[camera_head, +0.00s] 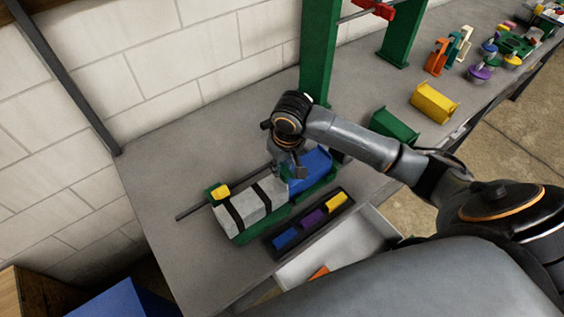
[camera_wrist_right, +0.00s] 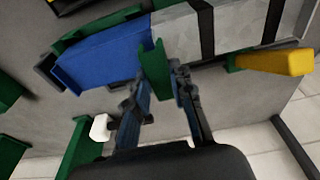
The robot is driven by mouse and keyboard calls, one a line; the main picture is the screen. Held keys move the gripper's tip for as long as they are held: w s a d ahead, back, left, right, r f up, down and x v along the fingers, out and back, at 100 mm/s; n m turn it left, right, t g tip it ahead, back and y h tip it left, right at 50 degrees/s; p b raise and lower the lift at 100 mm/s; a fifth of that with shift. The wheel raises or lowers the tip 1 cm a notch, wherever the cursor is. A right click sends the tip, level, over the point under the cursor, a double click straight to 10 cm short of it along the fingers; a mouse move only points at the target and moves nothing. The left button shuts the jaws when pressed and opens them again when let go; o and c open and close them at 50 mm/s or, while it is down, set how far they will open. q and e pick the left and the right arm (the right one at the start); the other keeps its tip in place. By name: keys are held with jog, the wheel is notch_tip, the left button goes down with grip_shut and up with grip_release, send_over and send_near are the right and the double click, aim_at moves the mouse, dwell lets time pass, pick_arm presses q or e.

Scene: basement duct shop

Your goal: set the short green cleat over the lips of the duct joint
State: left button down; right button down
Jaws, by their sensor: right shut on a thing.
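The duct lies in a green cradle (camera_head: 262,229) on the grey bench, with a grey section (camera_head: 246,207) banded in black and a blue section (camera_head: 311,166) to its right. Both sections also show in the wrist view, grey (camera_wrist_right: 178,38) and blue (camera_wrist_right: 100,58). My right gripper (camera_head: 287,174) is at the joint between them. In the wrist view it is shut on the short green cleat (camera_wrist_right: 154,72), which stands across the joint line. Whether the cleat sits over the lips or just above them I cannot tell. The fingers hide part of it. My left gripper is not in view.
A dark tray (camera_head: 268,243) with blue, purple and yellow pieces lies in front of the duct. A yellow-handled tool (camera_head: 221,191) stands by its left end. A green block (camera_head: 394,127) and a yellow block (camera_head: 434,102) lie to the right, near a green frame (camera_head: 318,50).

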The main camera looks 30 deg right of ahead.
jog(key=shift+f, duration=0.25)
jog(key=shift+f, duration=0.15)
jog(key=shift+f, duration=0.4)
jog(key=shift+f, duration=0.1)
jog(key=c, duration=1.2)
grip_release()
jog(key=shift+o, duration=0.2)
